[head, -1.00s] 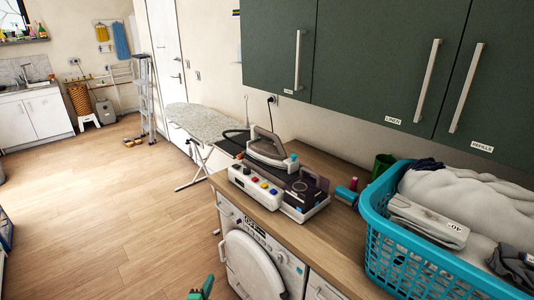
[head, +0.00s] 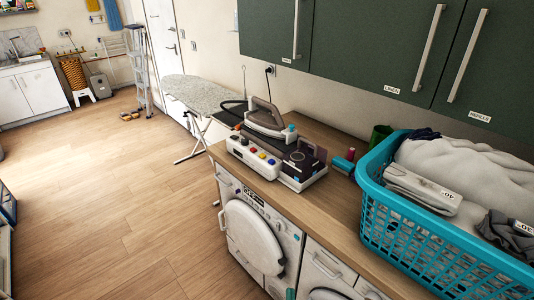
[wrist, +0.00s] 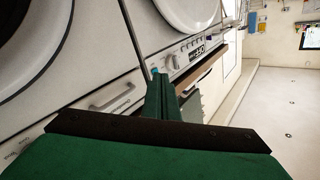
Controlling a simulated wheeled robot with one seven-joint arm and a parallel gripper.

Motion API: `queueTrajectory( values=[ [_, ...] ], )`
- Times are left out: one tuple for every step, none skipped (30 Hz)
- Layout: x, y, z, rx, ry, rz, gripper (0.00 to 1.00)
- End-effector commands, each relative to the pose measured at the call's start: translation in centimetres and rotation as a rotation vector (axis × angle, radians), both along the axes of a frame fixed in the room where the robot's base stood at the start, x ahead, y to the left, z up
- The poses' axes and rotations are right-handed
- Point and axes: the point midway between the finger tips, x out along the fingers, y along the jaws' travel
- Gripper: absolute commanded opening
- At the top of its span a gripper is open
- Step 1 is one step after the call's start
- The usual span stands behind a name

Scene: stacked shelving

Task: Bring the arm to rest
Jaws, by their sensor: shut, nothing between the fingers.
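My gripper (wrist: 160,96) shows in the wrist view as two dark green fingers lying together, shut with nothing held. It is in front of the white machines under the worktop, apart from them as far as I can tell.
The wooden worktop (head: 330,207) carries a steam iron (head: 265,125) on its base and a turquoise laundry basket (head: 420,240). Green cupboards (head: 380,45) hang above. An ironing board (head: 205,93) stands beyond. The wooden floor (head: 110,210) at left is clear.

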Motion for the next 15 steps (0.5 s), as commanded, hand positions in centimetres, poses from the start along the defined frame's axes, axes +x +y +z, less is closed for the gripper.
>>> queueTrajectory(
  values=[
    [-2.3, -0.6, 0.1, -0.040, 0.013, 0.007, 0.00],
    [-3.4, -0.7, 0.3, -0.063, 0.019, 0.012, 0.00],
    [-5.0, -0.8, 0.5, -0.091, 0.027, 0.020, 0.00],
    [-6.2, -0.9, 0.7, -0.111, 0.033, 0.025, 0.00],
    [-7.3, -0.8, 0.9, -0.131, 0.040, 0.032, 0.00],
    [-8.9, -0.7, 1.1, -0.156, 0.049, 0.039, 0.00],
    [-10.1, -0.6, 1.3, -0.174, 0.057, 0.044, 0.00],
    [-11.3, -0.6, 1.5, -0.191, 0.065, 0.048, 0.00],
    [-12.8, -0.4, 1.9, -0.212, 0.076, 0.055, 0.00],
    [-14.0, -0.2, 2.1, -0.228, 0.084, 0.060, 0.00],
    [-15.1, 0.1, 2.4, -0.243, 0.093, 0.066, 0.00],
    [-16.6, 0.4, 2.9, -0.261, 0.102, 0.072, 0.00],
    [-17.7, 0.8, 3.2, -0.274, 0.111, 0.078, 0.00],
    [-18.8, 1.1, 3.5, -0.287, 0.119, 0.083, 0.00],
    [-20.2, 1.6, 4.1, -0.301, 0.129, 0.090, 0.00]
  ],
)
